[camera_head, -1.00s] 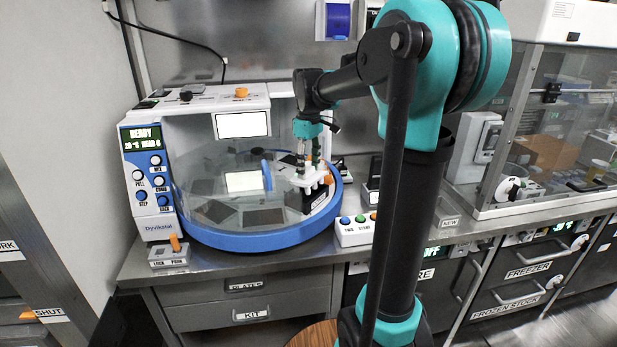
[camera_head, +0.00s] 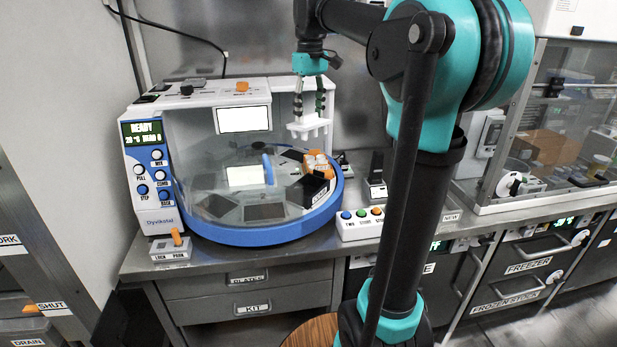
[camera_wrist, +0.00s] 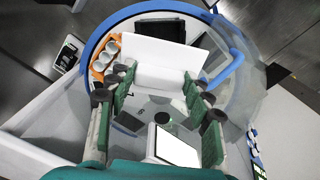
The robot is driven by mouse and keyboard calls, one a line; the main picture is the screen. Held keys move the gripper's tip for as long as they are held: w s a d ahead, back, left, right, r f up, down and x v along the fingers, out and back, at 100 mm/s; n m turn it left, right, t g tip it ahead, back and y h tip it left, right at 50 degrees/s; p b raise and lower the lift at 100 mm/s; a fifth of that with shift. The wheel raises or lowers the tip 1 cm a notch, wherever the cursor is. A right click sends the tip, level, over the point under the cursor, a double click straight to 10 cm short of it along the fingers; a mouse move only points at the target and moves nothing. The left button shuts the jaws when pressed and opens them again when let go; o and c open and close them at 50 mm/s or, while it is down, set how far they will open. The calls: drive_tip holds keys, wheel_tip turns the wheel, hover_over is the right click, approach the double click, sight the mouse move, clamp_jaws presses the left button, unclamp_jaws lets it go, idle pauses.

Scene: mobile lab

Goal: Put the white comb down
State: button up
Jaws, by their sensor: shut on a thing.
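The white comb (camera_head: 309,127) hangs upright from my gripper (camera_head: 308,86), its teeth pointing down, above the right side of the machine's round deck. My gripper is shut on the comb's upper part. In the wrist view, the comb (camera_wrist: 155,60) sits as a white block between the green finger pads of my gripper (camera_wrist: 158,88). An orange rack with white wells (camera_head: 318,165) stands on the deck below the comb, clear of it.
The blue-rimmed round deck (camera_head: 255,237) carries several dark plates and a clear cover. A button box (camera_head: 361,224) stands right of it on the steel bench. A lock switch box (camera_head: 170,248) stands at the left. A glass cabinet (camera_head: 570,130) is at the right.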

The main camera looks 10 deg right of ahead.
drive_tip(key=m, duration=0.3)
drive_tip(key=shift+m, duration=0.3)
drive_tip(key=m, duration=0.5)
drive_tip(key=shift+w+a, duration=0.1)
drive_tip(key=shift+a, duration=0.05)
drive_tip(key=m, duration=0.5)
drive_tip(key=shift+w+f+t+h, duration=0.1)
drive_tip(key=shift+t+h, duration=0.2)
drive_tip(key=shift+h, duration=0.1)
drive_tip(key=m, duration=0.3)
drive_tip(key=shift+a+m, duration=0.1)
drive_tip(key=shift+m, duration=0.2)
drive_tip(key=m, duration=0.5)
drive_tip(key=shift+w+h, duration=0.15)
drive_tip(key=shift+h, duration=0.25)
drive_tip(key=m+g, duration=0.1)
drive_tip(key=m, duration=0.2)
drive_tip(key=shift+a+m, duration=0.1)
drive_tip(key=shift+m, duration=0.3)
drive_tip(key=m, duration=0.3)
drive_tip(key=shift+w+g, duration=0.1)
drive_tip(key=shift+g, duration=0.2)
drive_tip(key=m, duration=0.4)
drive_tip(key=shift+a+g, duration=0.1)
drive_tip(key=shift+g, duration=0.2)
wheel_tip(320, 180, down, 20)
